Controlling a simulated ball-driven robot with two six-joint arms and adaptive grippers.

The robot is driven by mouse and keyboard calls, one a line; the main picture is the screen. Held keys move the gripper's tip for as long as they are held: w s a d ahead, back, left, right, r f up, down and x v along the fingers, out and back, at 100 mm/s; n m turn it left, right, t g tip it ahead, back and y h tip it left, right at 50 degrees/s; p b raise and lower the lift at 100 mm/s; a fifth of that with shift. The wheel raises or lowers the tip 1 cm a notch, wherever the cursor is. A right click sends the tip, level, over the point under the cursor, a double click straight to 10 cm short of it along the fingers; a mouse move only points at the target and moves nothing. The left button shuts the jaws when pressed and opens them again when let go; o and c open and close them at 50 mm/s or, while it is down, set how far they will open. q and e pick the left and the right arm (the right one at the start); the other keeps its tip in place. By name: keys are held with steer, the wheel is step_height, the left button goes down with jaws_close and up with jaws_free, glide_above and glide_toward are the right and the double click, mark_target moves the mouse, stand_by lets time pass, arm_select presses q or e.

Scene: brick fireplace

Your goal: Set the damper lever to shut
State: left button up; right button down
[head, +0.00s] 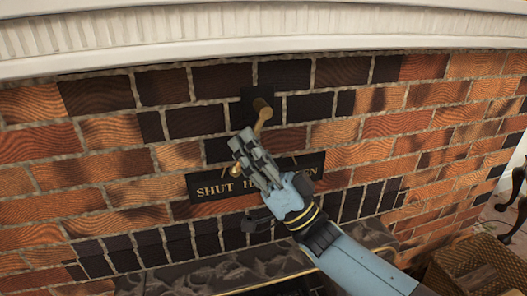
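The brass damper lever (262,112) hangs from a dark square plate on the brick wall. It runs down and slightly left, then passes behind my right gripper. A brass end (235,171) shows just left of the fingers. My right gripper (245,146) reaches up from the lower right, its fingers over the lever's lower part. Whether they close on the lever or only lie against it cannot be told. My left gripper is out of view.
A white mantel (270,28) runs along the top. Below the sign are dark arch bricks and a grey stone ledge (220,272). A wicker basket (470,265) stands at the lower right. The wall left of the lever is clear.

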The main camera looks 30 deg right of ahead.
steer(key=shift+s+a+f+m+t+h, duration=0.1)
steer(key=shift+a+f+m+t+h, duration=0.25)
steer(key=shift+m+h, duration=0.2)
steer(key=shift+d, duration=0.1)
steer(key=c, duration=1.4)
jaws_free()
steer(key=shift+a+r+y, duration=0.2)
steer(key=shift+r+y, duration=0.05)
steer(key=shift+d, duration=0.15)
